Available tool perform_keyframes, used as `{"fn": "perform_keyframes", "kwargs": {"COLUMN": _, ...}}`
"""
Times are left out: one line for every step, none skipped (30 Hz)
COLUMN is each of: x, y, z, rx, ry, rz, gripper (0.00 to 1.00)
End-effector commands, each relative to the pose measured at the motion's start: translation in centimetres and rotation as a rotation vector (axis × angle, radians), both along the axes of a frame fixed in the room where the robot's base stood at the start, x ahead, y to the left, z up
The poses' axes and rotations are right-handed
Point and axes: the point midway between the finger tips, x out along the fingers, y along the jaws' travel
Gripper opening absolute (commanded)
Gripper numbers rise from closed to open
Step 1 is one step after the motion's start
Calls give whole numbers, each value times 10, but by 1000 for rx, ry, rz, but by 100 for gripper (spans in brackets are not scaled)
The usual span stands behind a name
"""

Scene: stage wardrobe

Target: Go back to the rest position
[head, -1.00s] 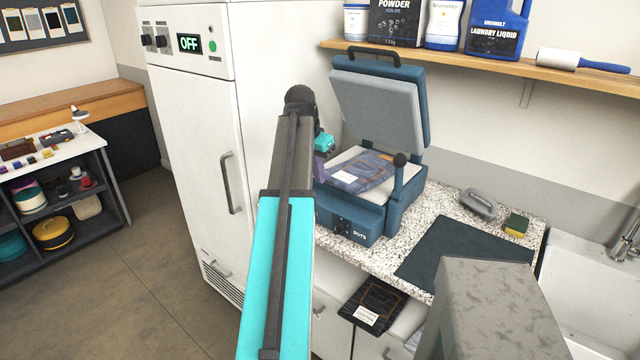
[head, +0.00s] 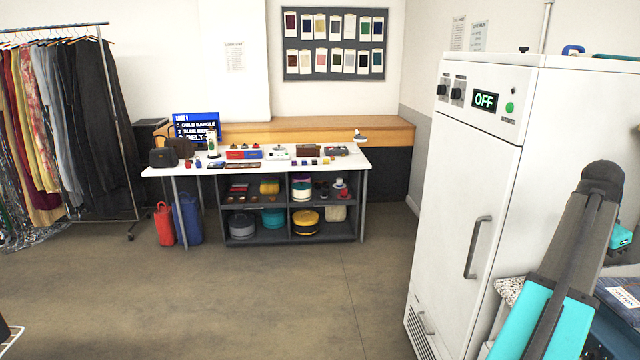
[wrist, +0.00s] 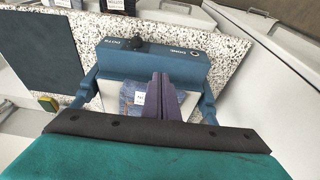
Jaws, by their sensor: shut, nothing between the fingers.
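My arm (head: 562,262) stands at the right of the head view, its far end bent down over the counter. The purple fingers of my gripper (wrist: 158,82) show in the wrist view, closed together with nothing between them. They point over the blue heat press (wrist: 150,62). Folded denim with a white label (wrist: 139,97) lies on the press bed, partly hidden behind the fingers. I cannot tell from this view how far the fingers are above it. In the head view the denim (head: 622,295) shows at the right edge, and the fingers are out of sight.
A white cabinet (head: 455,200) reading OFF stands close left of my arm. A white table (head: 260,165) with shelves stands at the back, a clothes rail (head: 55,27) at left. The floor (head: 300,300) between is open. A dark mat (wrist: 45,55) lies on the speckled counter.

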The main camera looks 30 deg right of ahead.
Motion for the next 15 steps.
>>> {"fn": "perform_keyframes", "kwargs": {"x": 6, "y": 1, "z": 0, "rx": 0, "ry": -1, "rz": 9, "gripper": 0}}
{"fn": "perform_keyframes", "kwargs": {"x": 10, "y": 1, "z": 0, "rx": 0, "ry": 0, "rz": 15, "gripper": 0}}
{"fn": "perform_keyframes", "kwargs": {"x": 17, "y": 2, "z": -1, "rx": 1, "ry": 1, "rz": 25, "gripper": 0}}
{"fn": "perform_keyframes", "kwargs": {"x": 24, "y": 3, "z": -3, "rx": 3, "ry": 0, "rz": 34, "gripper": 0}}
{"fn": "perform_keyframes", "kwargs": {"x": 31, "y": 4, "z": -5, "rx": 8, "ry": 2, "rz": 44, "gripper": 0}}
{"fn": "perform_keyframes", "kwargs": {"x": 41, "y": 5, "z": -10, "rx": 14, "ry": 2, "rz": 59, "gripper": 0}}
{"fn": "perform_keyframes", "kwargs": {"x": 51, "y": 6, "z": -14, "rx": 20, "ry": 3, "rz": 73, "gripper": 0}}
{"fn": "perform_keyframes", "kwargs": {"x": 60, "y": 8, "z": -19, "rx": 26, "ry": 6, "rz": 86, "gripper": 0}}
{"fn": "perform_keyframes", "kwargs": {"x": 73, "y": 11, "z": -26, "rx": 36, "ry": 8, "rz": 104, "gripper": 0}}
{"fn": "perform_keyframes", "kwargs": {"x": 84, "y": 13, "z": -32, "rx": 44, "ry": 10, "rz": 120, "gripper": 0}}
{"fn": "perform_keyframes", "kwargs": {"x": 95, "y": 15, "z": -39, "rx": 53, "ry": 13, "rz": 136, "gripper": 0}}
{"fn": "perform_keyframes", "kwargs": {"x": 109, "y": 19, "z": -48, "rx": 65, "ry": 16, "rz": 157, "gripper": 0}}
{"fn": "perform_keyframes", "kwargs": {"x": 120, "y": 22, "z": -55, "rx": 75, "ry": 19, "rz": 172, "gripper": 0}}
{"fn": "perform_keyframes", "kwargs": {"x": 130, "y": 25, "z": -62, "rx": 85, "ry": 23, "rz": 187, "gripper": 0}}
{"fn": "perform_keyframes", "kwargs": {"x": 143, "y": 30, "z": -72, "rx": 97, "ry": 27, "rz": 208, "gripper": 0}}
